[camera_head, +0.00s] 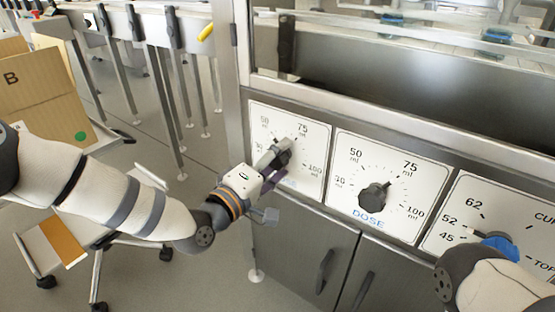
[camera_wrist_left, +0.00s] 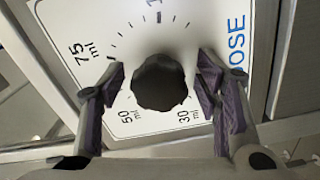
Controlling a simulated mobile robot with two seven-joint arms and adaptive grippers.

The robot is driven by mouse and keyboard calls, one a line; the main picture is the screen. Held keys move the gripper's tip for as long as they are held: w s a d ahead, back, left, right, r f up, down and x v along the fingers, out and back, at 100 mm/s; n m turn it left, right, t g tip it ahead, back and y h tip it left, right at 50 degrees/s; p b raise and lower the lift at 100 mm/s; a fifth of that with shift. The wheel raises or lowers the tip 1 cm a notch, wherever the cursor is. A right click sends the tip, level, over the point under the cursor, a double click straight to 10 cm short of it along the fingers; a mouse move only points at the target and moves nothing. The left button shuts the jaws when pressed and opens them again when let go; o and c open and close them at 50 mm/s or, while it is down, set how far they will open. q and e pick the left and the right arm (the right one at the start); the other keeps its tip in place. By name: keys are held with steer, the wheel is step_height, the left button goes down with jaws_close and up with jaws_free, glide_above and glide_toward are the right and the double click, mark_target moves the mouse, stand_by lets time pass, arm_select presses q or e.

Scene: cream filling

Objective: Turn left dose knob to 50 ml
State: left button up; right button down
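The left dose knob (camera_wrist_left: 160,82) is dark and round, on the white left dose panel (camera_head: 315,168) marked 50, 75 and 100 ml. My left gripper (camera_wrist_left: 160,88) is open, with one finger on each side of the knob and a small gap to it. In the head view my left gripper (camera_head: 277,160) covers most of this knob. The knob's pointer cannot be made out. In the wrist view the 50 ml mark (camera_wrist_left: 130,117) lies below left of the knob, beside the left finger. My right gripper is out of view.
A second dose panel with a black knob (camera_head: 374,196) is to the right. Further right is a panel with a blue knob (camera_head: 500,246), close to my right arm. Cabinet doors with handles (camera_head: 325,272) lie below. A cardboard box (camera_head: 40,95) is at the left.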

arm_select(q)
steer(key=v, duration=1.2)
